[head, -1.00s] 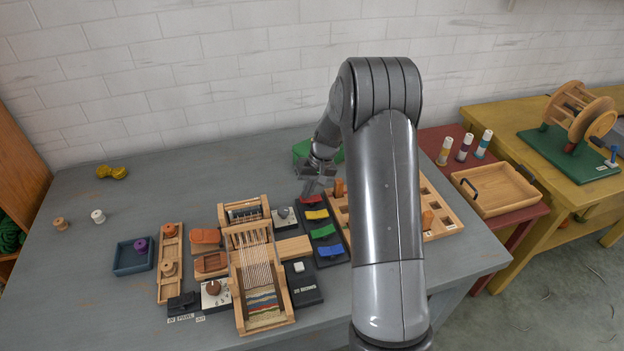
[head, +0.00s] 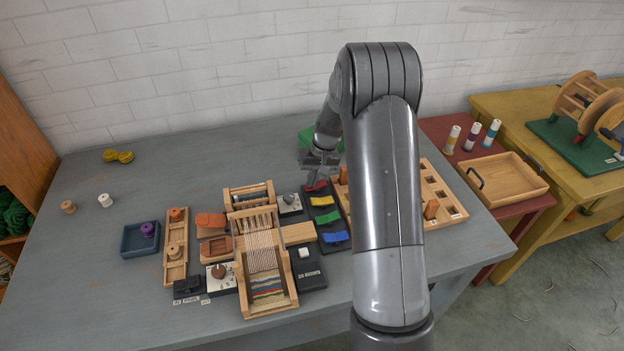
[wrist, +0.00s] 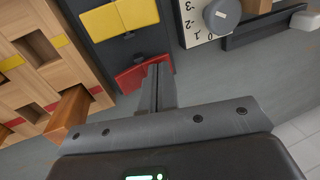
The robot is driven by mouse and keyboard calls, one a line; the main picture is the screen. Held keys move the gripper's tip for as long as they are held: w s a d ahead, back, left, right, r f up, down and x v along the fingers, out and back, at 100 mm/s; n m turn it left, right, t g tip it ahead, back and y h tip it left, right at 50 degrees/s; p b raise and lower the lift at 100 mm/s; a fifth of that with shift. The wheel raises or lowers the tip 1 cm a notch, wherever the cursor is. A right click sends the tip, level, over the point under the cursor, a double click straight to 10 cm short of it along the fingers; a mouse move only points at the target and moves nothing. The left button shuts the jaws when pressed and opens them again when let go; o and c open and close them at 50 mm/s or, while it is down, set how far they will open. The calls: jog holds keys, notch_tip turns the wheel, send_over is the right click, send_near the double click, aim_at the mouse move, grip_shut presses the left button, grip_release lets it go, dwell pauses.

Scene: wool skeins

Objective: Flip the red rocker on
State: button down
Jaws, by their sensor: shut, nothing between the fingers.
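The red rocker (head: 316,186) is at the far end of a dark panel (head: 346,245), behind the yellow rocker (head: 322,201). In the wrist view the red rocker (wrist: 130,78) lies right at my fingertips, partly hidden by them. My gripper (wrist: 155,72) is shut and empty, with its fingertips at the red rocker's near edge in that view; I cannot tell whether they press on it. In the head view my gripper (head: 318,174) is just above the red rocker. The rocker's on or off state cannot be told.
Green (head: 328,218) and blue (head: 336,237) rockers share the panel. A dial (head: 289,200) and a small loom (head: 262,260) stand to the left. A wooden peg rack (head: 445,205) is to the right, partly behind my arm.

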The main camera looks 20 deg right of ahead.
aim_at(317, 185)
jog(key=shift+d+r, duration=0.2)
jog(key=shift+d, duration=0.5)
notch_tip(317, 185, up, 14)
dwell(0.4)
